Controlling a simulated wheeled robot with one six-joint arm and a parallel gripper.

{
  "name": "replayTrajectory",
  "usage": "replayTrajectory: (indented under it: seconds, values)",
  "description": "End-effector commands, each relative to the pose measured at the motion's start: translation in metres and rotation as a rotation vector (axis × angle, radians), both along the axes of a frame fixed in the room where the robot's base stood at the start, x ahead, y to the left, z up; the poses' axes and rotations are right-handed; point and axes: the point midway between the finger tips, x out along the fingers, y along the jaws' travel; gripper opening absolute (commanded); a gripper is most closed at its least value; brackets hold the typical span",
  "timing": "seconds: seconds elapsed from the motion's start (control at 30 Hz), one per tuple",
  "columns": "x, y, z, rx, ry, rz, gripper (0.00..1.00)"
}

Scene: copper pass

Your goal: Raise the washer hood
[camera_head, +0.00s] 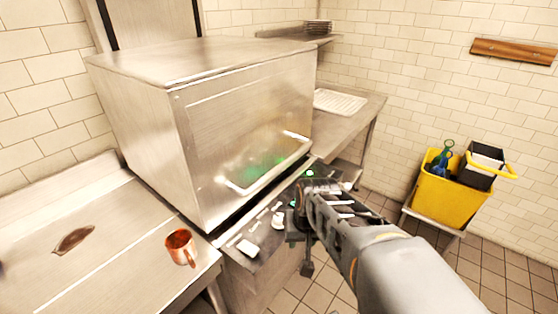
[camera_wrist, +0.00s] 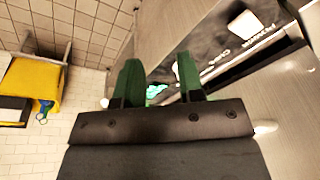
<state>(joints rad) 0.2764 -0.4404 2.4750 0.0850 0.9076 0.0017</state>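The washer hood (camera_head: 245,110) is a large brushed-steel box in the middle of the head view. It is down, with its lower edge close to the machine's front panel. A pale bar handle (camera_head: 270,165) runs along its lower front. My gripper (camera_head: 303,192) is just in front of the panel, below and right of the handle, and appears apart from it. In the wrist view my gripper (camera_wrist: 158,62) has two green fingers spread with a gap and nothing held between them. The dark panel and a green light show behind them.
A copper mug (camera_head: 180,247) stands on the steel counter (camera_head: 110,255) at left. A drying rack (camera_head: 340,102) lies on the right-hand counter. A yellow bucket (camera_head: 447,190) stands on a cart at right. The tiled floor between is clear.

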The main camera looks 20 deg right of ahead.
Motion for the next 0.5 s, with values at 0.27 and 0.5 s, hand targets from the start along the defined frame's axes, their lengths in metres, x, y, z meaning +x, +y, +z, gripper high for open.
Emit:
replayTrajectory:
  seconds: [0.27,0.5]
  values:
    - [0.042,-0.066,-0.027,0.654,-0.094,-0.564,0.47]
    - [0.090,-0.112,0.018,1.010,-0.446,-0.649,0.47]
